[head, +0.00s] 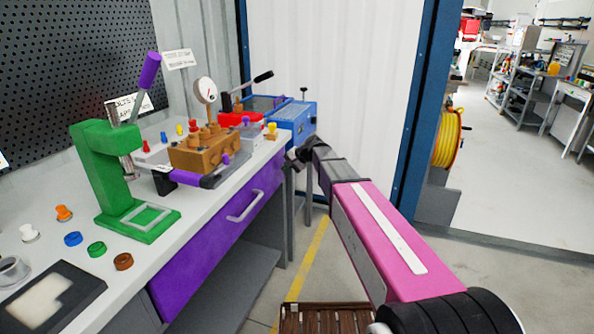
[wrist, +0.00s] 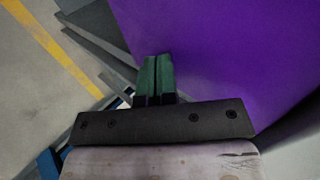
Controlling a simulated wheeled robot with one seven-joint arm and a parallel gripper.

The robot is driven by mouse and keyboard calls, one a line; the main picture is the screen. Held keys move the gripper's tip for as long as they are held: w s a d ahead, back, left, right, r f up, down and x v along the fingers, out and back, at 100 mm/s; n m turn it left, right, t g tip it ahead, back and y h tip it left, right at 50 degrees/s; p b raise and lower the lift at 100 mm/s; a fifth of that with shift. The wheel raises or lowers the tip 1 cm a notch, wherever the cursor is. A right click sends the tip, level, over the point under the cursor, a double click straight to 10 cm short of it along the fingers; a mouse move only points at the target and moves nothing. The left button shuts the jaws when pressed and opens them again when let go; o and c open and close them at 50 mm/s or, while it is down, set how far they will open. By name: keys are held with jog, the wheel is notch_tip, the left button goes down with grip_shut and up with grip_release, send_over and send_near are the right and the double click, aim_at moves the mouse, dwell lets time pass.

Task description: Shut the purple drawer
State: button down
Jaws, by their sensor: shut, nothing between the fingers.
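The purple drawer (head: 205,246) is under the front edge of the workbench, with a pale bar handle (head: 245,206) on its front. Its front looks close to the bench edge; I cannot tell how far it stands out. My gripper (head: 291,157) is at the drawer's far right end in the head view, small and partly dark there. In the wrist view my gripper (wrist: 157,60) has its two green fingers together and empty. The fingertips overlap the edge of the purple drawer panel (wrist: 225,55); I cannot tell whether they touch it. The handle is out of the wrist view.
The workbench (head: 185,220) carries a green press (head: 100,165), a brown pump block (head: 200,155), a blue box (head: 298,115) and several coloured knobs. A grey lower shelf (head: 235,285) is below the drawer. A brown slatted crate (head: 325,318) stands on the floor. Floor right of the bench is mostly clear.

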jog(key=shift+w+a, duration=0.25)
jog(key=shift+a, duration=0.45)
jog(key=shift+a, duration=0.1)
jog(key=s+d+r, duration=0.4)
jog(key=d+r, duration=0.3)
jog(key=d, duration=0.4)
jog(key=s+d+f+n+g+h, duration=0.1)
jog(key=s+d+f+h, duration=0.2)
jog(key=s+d+f, duration=0.2)
jog(key=s+d+f+n+g+h, duration=0.1)
jog(key=s+d+f+h, duration=0.2)
jog(key=s+d+f, duration=0.3)
jog(key=s+d+f+n+g+h, duration=0.1)
jog(key=s+d+f, duration=0.4)
jog(key=s+f, duration=0.5)
jog(key=s+n+h, duration=0.1)
jog(key=s, duration=0.5)
jog(key=shift+s+d+f+h, duration=0.3)
jog(key=shift+s+f+h, duration=0.05)
jog(key=shift+h, duration=0.05)
